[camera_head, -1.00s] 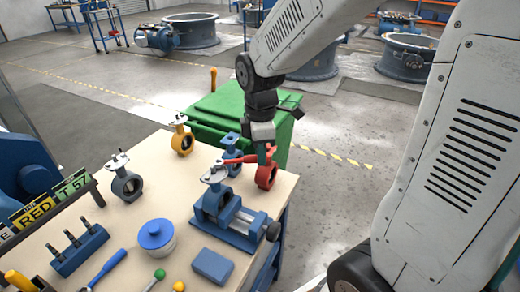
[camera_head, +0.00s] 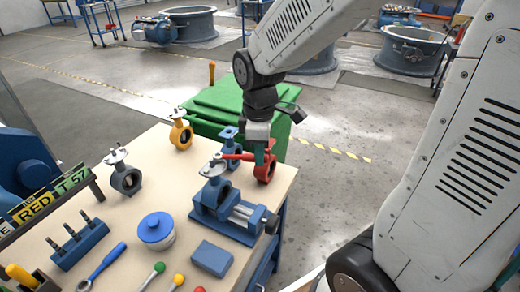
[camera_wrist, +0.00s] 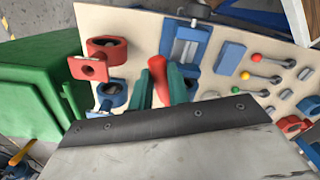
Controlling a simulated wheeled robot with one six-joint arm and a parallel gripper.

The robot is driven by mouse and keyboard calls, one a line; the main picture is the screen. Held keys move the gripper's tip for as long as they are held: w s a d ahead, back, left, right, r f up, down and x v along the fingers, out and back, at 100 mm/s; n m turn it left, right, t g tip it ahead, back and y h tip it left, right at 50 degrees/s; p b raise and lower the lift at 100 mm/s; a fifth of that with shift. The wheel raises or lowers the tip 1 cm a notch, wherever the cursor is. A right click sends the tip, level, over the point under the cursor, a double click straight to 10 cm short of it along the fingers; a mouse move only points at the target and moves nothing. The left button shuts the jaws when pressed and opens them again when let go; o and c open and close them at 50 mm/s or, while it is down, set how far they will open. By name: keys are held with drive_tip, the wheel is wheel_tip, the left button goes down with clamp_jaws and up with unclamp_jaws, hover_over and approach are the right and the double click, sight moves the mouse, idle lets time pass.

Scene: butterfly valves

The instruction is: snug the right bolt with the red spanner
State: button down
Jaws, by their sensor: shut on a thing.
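The red spanner (camera_head: 236,156) reaches left from my gripper (camera_head: 262,157) to the top of the blue valve (camera_head: 214,187) held in the blue vise (camera_head: 240,219). My gripper is shut on the spanner's handle; in the wrist view the red handle (camera_wrist: 157,72) shows between the green fingers (camera_wrist: 162,88). The spanner's head lies at the valve's top flange, but I cannot tell whether it sits around a bolt. The right bolt is too small to make out. The vise also shows in the wrist view (camera_wrist: 187,46).
A red valve (camera_head: 269,171) and another blue valve (camera_head: 228,145) stand close to my gripper. A yellow valve (camera_head: 180,136) and a grey valve (camera_head: 124,180) are farther left. A blue-lidded pot (camera_head: 156,229) and blue block (camera_head: 212,258) are in front. A green cabinet (camera_head: 220,97) stands behind the table.

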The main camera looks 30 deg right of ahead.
drive_tip(key=shift+s, duration=0.1)
idle(0.3)
drive_tip(key=shift+s+a+m, duration=0.3)
drive_tip(key=shift+s+m, duration=0.05)
drive_tip(key=shift+m, duration=0.25)
drive_tip(key=shift+s+a+m, duration=0.4)
drive_tip(key=shift+m, duration=0.2)
idle(0.3)
drive_tip(key=shift+s+a+m, duration=0.4)
drive_tip(key=shift+m, duration=0.2)
drive_tip(key=shift+a, duration=0.1)
drive_tip(key=shift+s+a+m, duration=0.3)
drive_tip(key=shift+a+m, duration=0.05)
drive_tip(key=shift+m, duration=0.25)
